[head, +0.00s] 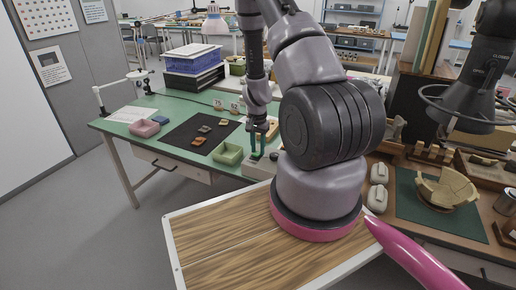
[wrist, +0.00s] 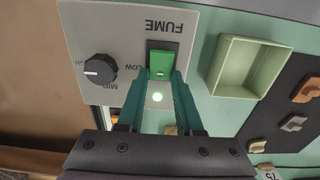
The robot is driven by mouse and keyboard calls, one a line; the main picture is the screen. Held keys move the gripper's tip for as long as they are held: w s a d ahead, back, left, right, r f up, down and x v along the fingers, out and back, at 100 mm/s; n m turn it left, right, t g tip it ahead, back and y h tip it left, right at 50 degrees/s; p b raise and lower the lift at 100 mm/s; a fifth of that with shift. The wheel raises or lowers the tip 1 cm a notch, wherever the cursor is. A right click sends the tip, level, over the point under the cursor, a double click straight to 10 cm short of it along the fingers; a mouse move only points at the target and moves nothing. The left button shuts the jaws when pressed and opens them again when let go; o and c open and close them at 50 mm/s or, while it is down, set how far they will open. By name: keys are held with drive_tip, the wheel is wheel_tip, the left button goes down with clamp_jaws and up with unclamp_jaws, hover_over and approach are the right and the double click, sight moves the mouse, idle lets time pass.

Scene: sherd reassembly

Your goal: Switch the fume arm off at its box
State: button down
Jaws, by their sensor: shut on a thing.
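The fume arm's box is a grey box (head: 262,166) on the green table in the head view. In the wrist view its panel (wrist: 105,35) reads FUME, upside down, with a black dial (wrist: 100,69) marked LOW and MID. A green rocker switch (wrist: 161,62) sits in a black surround. My gripper (head: 260,153) is down at the box. The dark hood (head: 478,85), marked OPEN and CLOSED, hangs at the right.
A green tray (head: 228,154) stands close beside the box; the wrist view shows it empty. A black mat (head: 190,128) with several sherds lies to its left. A pink tray (head: 146,128) is farther left. A partly rebuilt bowl (head: 447,188) stands on the right-hand bench.

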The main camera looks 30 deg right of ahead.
drive_tip(key=t+h, duration=0.1)
drive_tip(key=a+t+h, duration=0.1)
drive_tip(key=shift+s+r+h, duration=0.1)
drive_tip(key=shift+s+h, duration=0.2)
drive_tip(key=shift+s, duration=0.1)
drive_tip(key=shift+t+h, duration=0.4)
drive_tip(key=shift+h, duration=0.2)
drive_tip(key=c, duration=0.6)
unclamp_jaws()
drive_tip(key=shift+o, duration=0.2)
drive_tip(key=shift+r, duration=0.1)
drive_tip(key=v, duration=1)
drive_tip(key=shift+s+r, duration=0.2)
drive_tip(key=shift+r, duration=0.1)
drive_tip(key=shift+a, duration=0.1)
